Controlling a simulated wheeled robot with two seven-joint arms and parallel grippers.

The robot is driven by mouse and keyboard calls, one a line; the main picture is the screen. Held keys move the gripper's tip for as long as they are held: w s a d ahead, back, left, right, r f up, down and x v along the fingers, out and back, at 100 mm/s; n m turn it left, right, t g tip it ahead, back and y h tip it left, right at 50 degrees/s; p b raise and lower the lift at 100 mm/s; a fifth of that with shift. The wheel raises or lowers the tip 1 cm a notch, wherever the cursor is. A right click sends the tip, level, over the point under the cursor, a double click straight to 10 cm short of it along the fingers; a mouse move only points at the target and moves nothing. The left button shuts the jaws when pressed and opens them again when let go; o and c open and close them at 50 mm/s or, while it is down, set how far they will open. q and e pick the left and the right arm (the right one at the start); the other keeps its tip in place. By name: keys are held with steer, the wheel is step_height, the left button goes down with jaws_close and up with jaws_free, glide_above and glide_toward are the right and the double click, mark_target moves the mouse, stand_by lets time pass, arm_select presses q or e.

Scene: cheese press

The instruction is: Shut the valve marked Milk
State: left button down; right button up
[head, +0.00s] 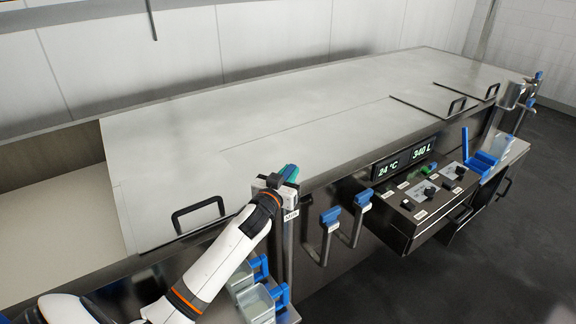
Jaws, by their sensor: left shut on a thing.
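The Milk label (291,216) is on the pipe at the near front edge of the vat. A blue-green valve handle (290,173) shows just above the label, at the tip of my left gripper (279,188). My left gripper reaches in from the lower left and is shut on this handle. Its fingers and wrist hide part of the handle and valve body, so I cannot tell the handle's exact angle. My right gripper is not in view.
Two other blue valve handles (330,215) (363,196) stand on pipes just to the right. A black lid handle (198,213) rises left of my gripper. The vat's steel top (270,110) is clear.

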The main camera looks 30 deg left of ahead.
arm_select(q)
steer(key=m+h+p, duration=0.1)
steer(key=m+h, duration=0.1)
steer(key=h, duration=0.2)
steer(key=shift+a+r+m, duration=0.1)
steer(key=shift+r+m, duration=0.05)
steer(key=shift+m, duration=0.25)
steer(key=m+h, duration=0.2)
steer(key=h, duration=0.1)
steer(key=shift+m+g+h, duration=0.5)
steer(key=shift+m+h, duration=0.1)
steer(key=shift+h, duration=0.5)
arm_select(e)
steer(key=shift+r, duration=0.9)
arm_select(q)
steer(key=shift+d+m+h, duration=0.25)
steer(key=shift+m+h, duration=0.05)
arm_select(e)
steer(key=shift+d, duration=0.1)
arm_select(q)
steer(key=c, duration=1.3)
jaws_free()
steer(key=p+v, duration=0.6)
steer(key=v, duration=0.6)
steer(key=shift+a+p, duration=0.1)
steer(key=shift+p, duration=0.2)
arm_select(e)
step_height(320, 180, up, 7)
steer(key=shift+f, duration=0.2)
